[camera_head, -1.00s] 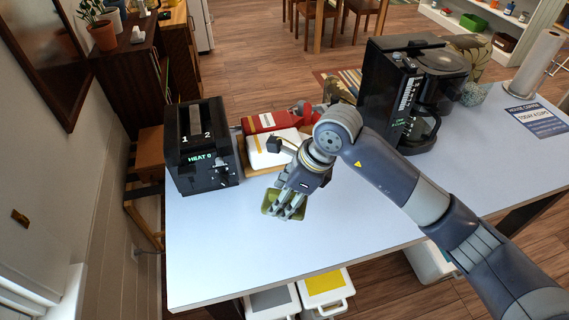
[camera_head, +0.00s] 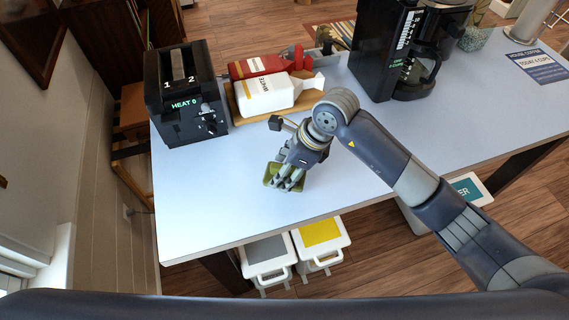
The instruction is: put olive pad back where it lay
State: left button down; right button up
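The olive pad (camera_head: 269,175) shows beneath and beside the fingers of my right gripper (camera_head: 284,183), over the white table (camera_head: 215,205). The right gripper points down and appears shut on the pad; its fingers cover much of the pad. I cannot tell whether the pad touches the tabletop. My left gripper is not in view.
A black toaster (camera_head: 188,100) stands at left. A black coffee maker (camera_head: 385,55) stands at back right. The table's front left is clear.

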jog(key=shift+f, duration=0.55)
jog(key=o, duration=1)
jog(key=o, duration=0.6)
jog(key=shift+c, duration=0.2)
jog(key=shift+r, duration=0.15)
